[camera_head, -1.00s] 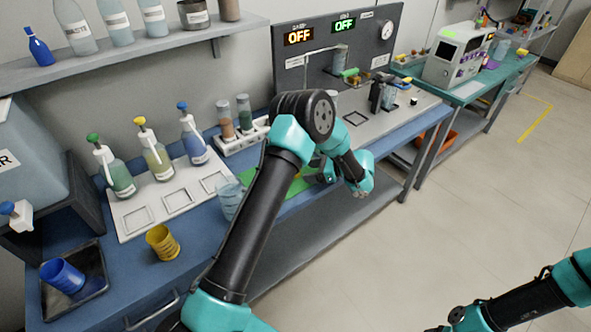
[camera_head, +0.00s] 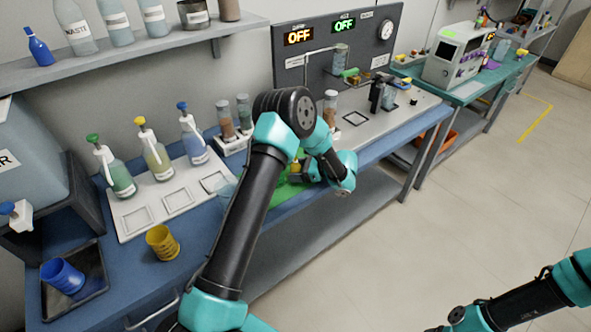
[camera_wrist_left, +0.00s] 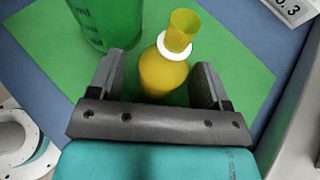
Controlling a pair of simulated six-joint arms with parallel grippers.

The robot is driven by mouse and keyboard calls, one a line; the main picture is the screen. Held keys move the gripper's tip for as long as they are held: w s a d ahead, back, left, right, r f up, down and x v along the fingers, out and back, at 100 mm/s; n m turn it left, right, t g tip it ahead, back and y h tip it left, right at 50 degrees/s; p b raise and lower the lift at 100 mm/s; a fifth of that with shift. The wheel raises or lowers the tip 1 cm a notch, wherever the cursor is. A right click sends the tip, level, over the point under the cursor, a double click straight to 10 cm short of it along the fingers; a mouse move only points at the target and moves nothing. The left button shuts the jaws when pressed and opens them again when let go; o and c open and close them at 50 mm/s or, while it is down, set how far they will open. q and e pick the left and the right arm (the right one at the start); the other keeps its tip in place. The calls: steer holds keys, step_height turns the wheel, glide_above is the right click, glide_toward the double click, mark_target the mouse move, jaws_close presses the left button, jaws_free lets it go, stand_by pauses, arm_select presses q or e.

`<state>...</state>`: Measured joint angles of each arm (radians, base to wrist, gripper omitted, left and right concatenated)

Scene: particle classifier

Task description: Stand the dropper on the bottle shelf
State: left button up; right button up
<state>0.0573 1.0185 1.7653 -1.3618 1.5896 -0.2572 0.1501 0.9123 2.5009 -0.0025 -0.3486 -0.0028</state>
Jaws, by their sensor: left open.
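The dropper (camera_wrist_left: 165,70) is a yellow bottle with a white collar and a yellow bulb top. In the left wrist view it stands on a green mat (camera_wrist_left: 235,62), between the fingers of my left gripper (camera_wrist_left: 158,82). The fingers are open, with gaps visible beside the bottle. In the head view my left gripper (camera_head: 305,174) is low over the mat and mostly covers the dropper. The bottle shelf (camera_head: 130,54) is on the wall at upper left, holding several bottles and a small blue dropper-shaped bottle (camera_head: 40,50). My right gripper is out of frame.
A green-tinted clear vessel (camera_wrist_left: 108,20) stands close to the dropper, beside the left finger. A white tray (camera_head: 140,218) with pump bottles, a yellow cup (camera_head: 162,243) and a blue cup (camera_head: 62,276) occupy the bench's left. A panel (camera_head: 330,45) reading OFF stands behind.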

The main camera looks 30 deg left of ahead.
mark_target(297, 163)
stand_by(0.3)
arm_select(q)
steer(key=c, duration=1.1)
steer(key=shift+r, duration=0.15)
steer(key=shift+r, duration=1.7)
steer(key=s+d, duration=0.2)
steer(key=s, duration=0.2)
steer(key=s+d+r, duration=0.1)
steer(key=s+d, duration=0.2)
steer(key=s, duration=0.2)
steer(key=s+d, duration=0.3)
steer(key=s, duration=0.1)
steer(key=shift+s+d+r, duration=0.15)
steer(key=shift+s+d, duration=0.05)
steer(key=shift+s, duration=0.15)
